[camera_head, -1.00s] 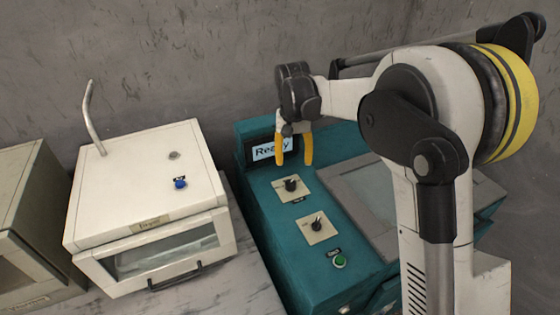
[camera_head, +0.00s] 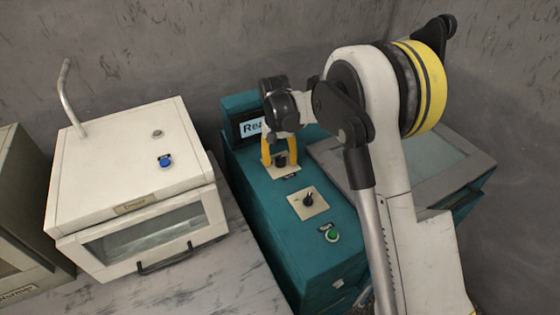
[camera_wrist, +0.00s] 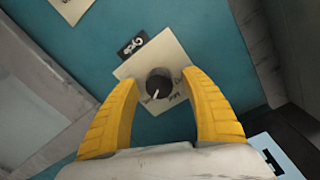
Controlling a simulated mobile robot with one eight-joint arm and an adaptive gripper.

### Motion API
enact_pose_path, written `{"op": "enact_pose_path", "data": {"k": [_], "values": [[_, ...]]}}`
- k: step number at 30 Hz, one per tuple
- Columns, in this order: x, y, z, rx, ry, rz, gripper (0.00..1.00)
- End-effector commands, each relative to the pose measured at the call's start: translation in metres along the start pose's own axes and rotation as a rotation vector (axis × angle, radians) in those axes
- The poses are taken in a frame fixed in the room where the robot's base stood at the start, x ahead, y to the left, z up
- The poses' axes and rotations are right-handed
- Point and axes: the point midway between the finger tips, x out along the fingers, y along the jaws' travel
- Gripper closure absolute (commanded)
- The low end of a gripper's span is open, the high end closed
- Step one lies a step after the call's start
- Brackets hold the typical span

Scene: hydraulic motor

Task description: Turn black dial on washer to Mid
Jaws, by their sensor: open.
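The teal machine (camera_head: 248,180) has two black dials on cream plates. The far black dial (camera_head: 281,160) is nearest the display; it also shows in the wrist view (camera_wrist: 159,84), on its plate (camera_wrist: 155,52). Its white pointer mark points to the lower left there; the small plate lettering is hard to read. My gripper (camera_head: 280,163) is open, with its yellow fingers on either side of this dial. In the wrist view the fingers (camera_wrist: 158,80) show a gap to the dial on both sides. The near black dial (camera_head: 308,199) is clear of my gripper.
A display (camera_head: 250,127), partly hidden by my arm, stands at the machine's back. A green button (camera_head: 332,236) is near the front. A glass-topped lid (camera_head: 430,160) lies right, behind my arm. A white box-shaped device (camera_head: 135,190) with a blue button stands left on a marble-patterned surface (camera_head: 215,280).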

Motion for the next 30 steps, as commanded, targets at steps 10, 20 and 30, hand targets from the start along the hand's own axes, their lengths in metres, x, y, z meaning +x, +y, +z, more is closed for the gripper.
{"op": "enact_pose_path", "data": {"k": [10,20,30], "values": [[-0.0004,0.0001,-0.0001,0.000,0.000,0.000,0.93],[-0.0005,-0.0001,-0.0001,-0.022,0.002,0.000,1.00],[-0.0004,-0.0003,0.0001,-0.207,0.012,0.000,1.00]]}}
